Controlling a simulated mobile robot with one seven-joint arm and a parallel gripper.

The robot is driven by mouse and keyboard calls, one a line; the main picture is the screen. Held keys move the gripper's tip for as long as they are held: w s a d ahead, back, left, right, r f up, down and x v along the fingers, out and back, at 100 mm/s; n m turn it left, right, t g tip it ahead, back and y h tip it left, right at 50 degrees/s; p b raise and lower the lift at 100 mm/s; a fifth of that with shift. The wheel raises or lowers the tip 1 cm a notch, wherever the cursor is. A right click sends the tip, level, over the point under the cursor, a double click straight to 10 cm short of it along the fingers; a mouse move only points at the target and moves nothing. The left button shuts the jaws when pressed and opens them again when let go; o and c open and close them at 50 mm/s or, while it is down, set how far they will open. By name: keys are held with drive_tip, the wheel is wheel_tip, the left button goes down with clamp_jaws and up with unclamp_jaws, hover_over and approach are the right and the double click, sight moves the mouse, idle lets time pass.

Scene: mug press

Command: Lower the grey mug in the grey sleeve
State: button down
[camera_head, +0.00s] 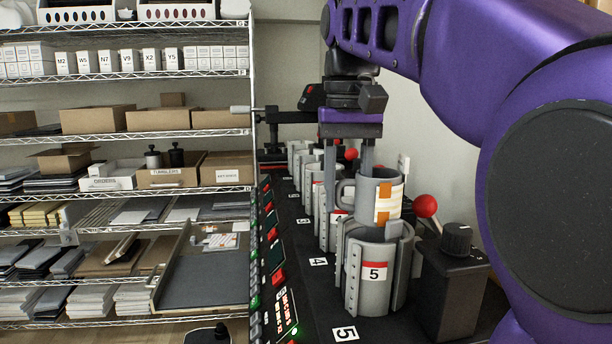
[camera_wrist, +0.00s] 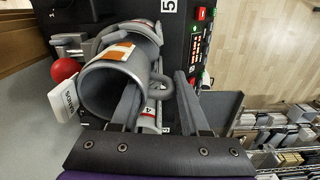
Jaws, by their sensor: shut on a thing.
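The grey mug (camera_head: 367,208), with an orange and white print, is upright over the open top of the grey sleeve (camera_head: 376,297) labelled 5. I cannot tell whether its base is just above or just inside the sleeve's mouth. My gripper (camera_head: 349,172) is shut on the mug from above. In the wrist view, one finger of my gripper (camera_wrist: 158,108) reaches into the mug (camera_wrist: 98,92) and the other is outside, past the handle (camera_wrist: 160,88). The sleeve (camera_wrist: 140,32) is partly hidden behind the mug there.
A red ball-ended lever (camera_head: 426,205) and a black box with a knob (camera_head: 457,240) stand right of the sleeve. More sleeves (camera_head: 302,158) line up behind. Control panels (camera_head: 271,235) run along the left edge. A stocked shelf rack (camera_head: 120,190) fills the left.

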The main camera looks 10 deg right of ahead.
sight(345, 234)
drive_tip(key=shift+f+b, duration=2.1)
drive_tip(key=shift+f, duration=1.15)
drive_tip(key=shift+c, duration=1.6)
unclamp_jaws()
wheel_tip(345, 234, up, 12)
drive_tip(key=p, duration=0.4)
